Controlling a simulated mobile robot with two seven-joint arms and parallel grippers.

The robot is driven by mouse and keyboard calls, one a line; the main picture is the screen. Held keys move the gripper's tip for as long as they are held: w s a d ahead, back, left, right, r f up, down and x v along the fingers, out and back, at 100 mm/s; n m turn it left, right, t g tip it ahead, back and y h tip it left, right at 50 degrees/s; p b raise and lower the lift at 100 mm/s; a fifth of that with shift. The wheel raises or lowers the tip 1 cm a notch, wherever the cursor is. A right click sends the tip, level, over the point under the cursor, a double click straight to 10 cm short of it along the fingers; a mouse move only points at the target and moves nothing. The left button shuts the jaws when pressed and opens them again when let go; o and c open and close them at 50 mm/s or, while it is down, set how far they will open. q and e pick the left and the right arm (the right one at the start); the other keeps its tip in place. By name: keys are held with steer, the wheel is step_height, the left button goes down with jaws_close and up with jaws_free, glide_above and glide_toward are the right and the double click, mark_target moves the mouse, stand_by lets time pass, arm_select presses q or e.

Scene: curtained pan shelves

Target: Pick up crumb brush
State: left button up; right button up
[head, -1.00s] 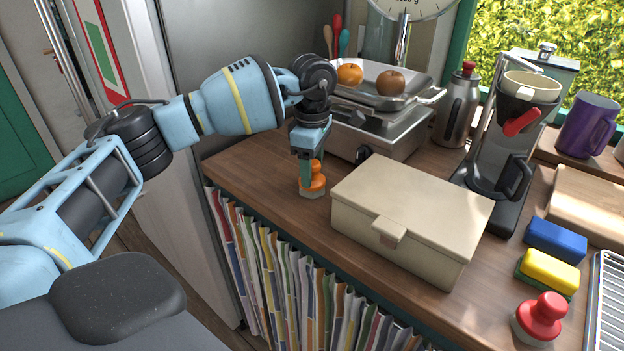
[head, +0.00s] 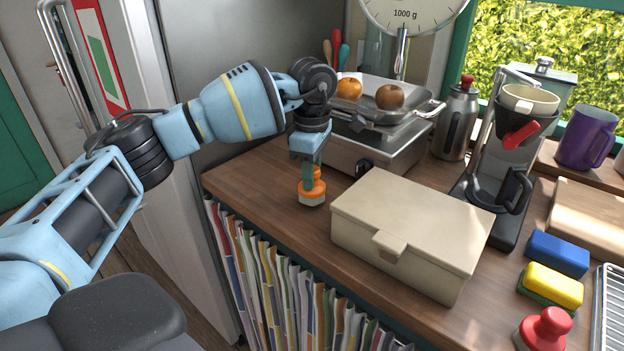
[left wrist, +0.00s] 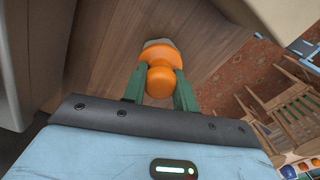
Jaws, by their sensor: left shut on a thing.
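The crumb brush, with an orange knobbed handle (head: 312,189) and a pale base, is at the counter's left front part in the head view. My left gripper (head: 306,176) points down and is shut on the orange handle. In the left wrist view the brush (left wrist: 163,62) sits between the green fingers (left wrist: 158,88), its pale base pointing away. I cannot tell whether the base touches the counter. My right gripper is in neither view.
A cream lidded box (head: 408,225) stands close right of the brush. Behind are a scale (head: 375,140) with fruit and a steel flask (head: 456,122). A coffee maker (head: 500,190), sponges (head: 555,270) and a red-knobbed object (head: 545,330) are right. Curtain (head: 290,290) hangs below the edge.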

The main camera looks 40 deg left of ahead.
arm_select(q)
steer(key=shift+r, duration=0.7)
steer(key=shift+s+d+r, duration=0.1)
steer(key=shift+s+r, duration=0.05)
steer(key=shift+s, duration=0.2)
steer(key=s+d+r, duration=0.1)
steer(key=s+d, duration=0.2)
steer(key=s, duration=1.2)
steer(key=shift+r+b, duration=0.2)
steer(key=shift+b, duration=0.25)
steer(key=shift+d, duration=0.1)
